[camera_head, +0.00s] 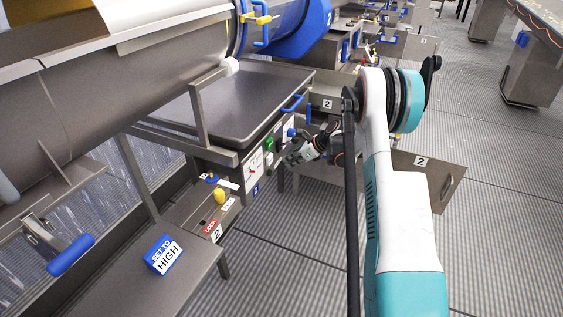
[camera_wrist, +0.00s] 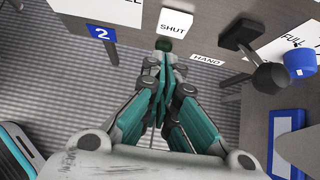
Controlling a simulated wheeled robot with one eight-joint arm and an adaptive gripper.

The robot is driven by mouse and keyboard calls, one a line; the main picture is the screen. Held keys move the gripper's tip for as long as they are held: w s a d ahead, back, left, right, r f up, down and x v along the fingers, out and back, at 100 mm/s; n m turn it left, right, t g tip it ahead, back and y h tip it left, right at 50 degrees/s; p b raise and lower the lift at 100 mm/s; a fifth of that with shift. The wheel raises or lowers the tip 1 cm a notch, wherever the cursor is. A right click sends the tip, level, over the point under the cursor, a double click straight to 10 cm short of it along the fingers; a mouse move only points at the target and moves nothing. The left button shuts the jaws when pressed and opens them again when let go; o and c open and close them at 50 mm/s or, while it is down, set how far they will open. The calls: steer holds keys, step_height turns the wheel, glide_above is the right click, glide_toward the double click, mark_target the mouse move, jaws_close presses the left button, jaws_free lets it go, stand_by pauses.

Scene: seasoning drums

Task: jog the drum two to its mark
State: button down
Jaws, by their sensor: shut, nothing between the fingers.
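A black lever (camera_wrist: 255,58) and a blue knob (camera_wrist: 300,63) are right of my gripper in the wrist view. A "SET TO HIGH" block (camera_head: 164,255) stands on a bench at left. A metal panel marked "2" (camera_head: 440,180) is behind my arm. Open grated floor lies to the right.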

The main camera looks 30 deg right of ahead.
steer(key=p+v, duration=0.1)
steer(key=v, duration=0.6)
steer(key=shift+p, duration=0.4)
